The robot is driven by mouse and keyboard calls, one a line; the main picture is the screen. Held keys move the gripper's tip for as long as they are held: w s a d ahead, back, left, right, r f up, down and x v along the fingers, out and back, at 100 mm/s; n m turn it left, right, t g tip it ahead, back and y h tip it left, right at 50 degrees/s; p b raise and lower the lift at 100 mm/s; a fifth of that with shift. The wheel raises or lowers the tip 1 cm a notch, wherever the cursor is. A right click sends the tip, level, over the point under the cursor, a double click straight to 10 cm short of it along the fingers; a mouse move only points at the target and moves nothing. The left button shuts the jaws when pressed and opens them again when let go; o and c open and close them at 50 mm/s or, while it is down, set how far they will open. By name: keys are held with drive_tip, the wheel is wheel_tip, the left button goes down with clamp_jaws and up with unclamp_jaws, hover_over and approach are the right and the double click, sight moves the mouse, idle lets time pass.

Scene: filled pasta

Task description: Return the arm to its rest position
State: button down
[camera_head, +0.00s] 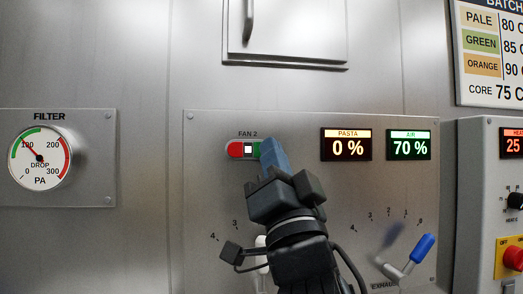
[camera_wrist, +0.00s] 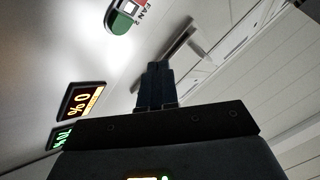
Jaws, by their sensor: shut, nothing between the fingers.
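My gripper (camera_head: 266,148) is shut and empty in the head view. Its tip stands in front of the right, green end of the FAN 2 switch (camera_head: 247,149); I cannot tell whether it touches it. The wrist view shows my gripper's shut fingers (camera_wrist: 158,70) apart in the picture from the FAN 2 switch (camera_wrist: 122,17), which is at the top. My arm rises from the bottom of the head view and hides part of the steel control panel (camera_head: 305,210).
Right of my arm are the PASTA display (camera_head: 346,144) at 0 %, the AIR display (camera_head: 408,145) at 70 % and a blue-handled lever (camera_head: 422,248). A FILTER gauge (camera_head: 40,158) is at left. A cabinet door (camera_head: 290,30) is above. A red knob (camera_head: 513,258) is at far right.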

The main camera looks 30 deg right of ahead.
idle(0.4)
drive_tip(key=s+f+n+g+y, duration=0.2)
drive_tip(key=s+f, duration=0.2)
drive_tip(key=f, duration=0.5)
drive_tip(key=s+a+f+n+g+y+p, duration=0.1)
drive_tip(key=s+f+n+g+y, duration=0.2)
drive_tip(key=f, duration=0.7)
drive_tip(key=s+f+n+g+y, duration=0.1)
drive_tip(key=s+f+n, duration=0.1)
drive_tip(key=s+f, duration=0.5)
drive_tip(key=s+f+n+g, duration=0.1)
drive_tip(key=s+f, duration=0.3)
drive_tip(key=s, duration=0.4)
drive_tip(key=s+d+f+n+g, duration=0.1)
drive_tip(key=s+f+g, duration=0.2)
drive_tip(key=s, duration=0.5)
drive_tip(key=s+f+g+p, duration=0.1)
drive_tip(key=s+f, duration=0.5)
drive_tip(key=s, duration=0.2)
drive_tip(key=shift+s+d+n+g, duration=0.2)
drive_tip(key=shift+n+g, duration=0.2)
